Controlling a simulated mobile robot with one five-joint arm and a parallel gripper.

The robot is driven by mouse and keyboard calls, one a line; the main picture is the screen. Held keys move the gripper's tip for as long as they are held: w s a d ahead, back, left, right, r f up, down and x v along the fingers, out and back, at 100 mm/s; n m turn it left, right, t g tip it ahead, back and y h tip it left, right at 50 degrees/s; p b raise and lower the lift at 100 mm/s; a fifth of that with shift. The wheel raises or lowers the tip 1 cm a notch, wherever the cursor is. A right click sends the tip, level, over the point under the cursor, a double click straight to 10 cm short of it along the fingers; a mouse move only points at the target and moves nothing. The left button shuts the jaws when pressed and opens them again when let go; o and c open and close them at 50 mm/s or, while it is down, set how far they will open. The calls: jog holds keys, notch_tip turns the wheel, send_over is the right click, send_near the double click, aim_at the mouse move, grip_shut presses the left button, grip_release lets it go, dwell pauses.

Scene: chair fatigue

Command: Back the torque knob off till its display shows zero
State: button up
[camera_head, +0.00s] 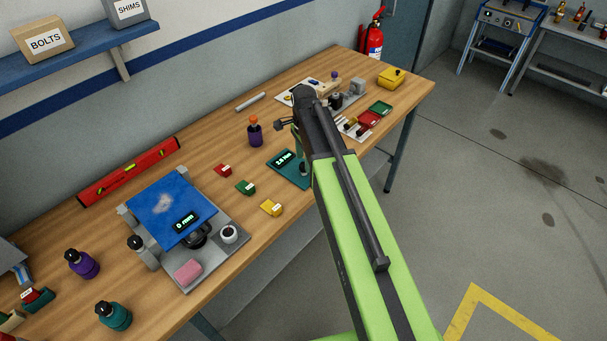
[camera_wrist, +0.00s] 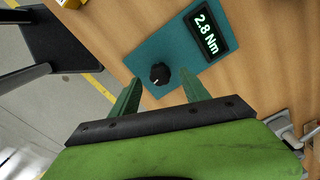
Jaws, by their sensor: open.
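The torque unit is a teal plate (camera_wrist: 176,48) with a black knob (camera_wrist: 160,74) and a dark display (camera_wrist: 208,32) reading 2.8 Nm. In the head view its teal plate (camera_head: 284,170) lies on the bench, partly hidden by my arm, with its lit display (camera_head: 285,158) facing up. My gripper (camera_wrist: 160,90) is open and empty. In the wrist view its two green fingertips stand to either side of the knob, a little short of it. I cannot tell whether they are above the plate or level with the knob.
The wooden bench (camera_head: 120,268) holds a purple bottle (camera_head: 254,132) and red, green and yellow (camera_head: 271,208) blocks near the unit. A blue-topped fixture (camera_head: 165,205) with its own display stands to the left. Small trays (camera_head: 380,108) lie beyond my arm.

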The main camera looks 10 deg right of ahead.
notch_tip(320, 180, down, 2)
jog(key=shift+f+b, duration=0.2)
jog(key=shift+b, duration=0.3)
jog(key=shift+r, duration=0.1)
grip_shut()
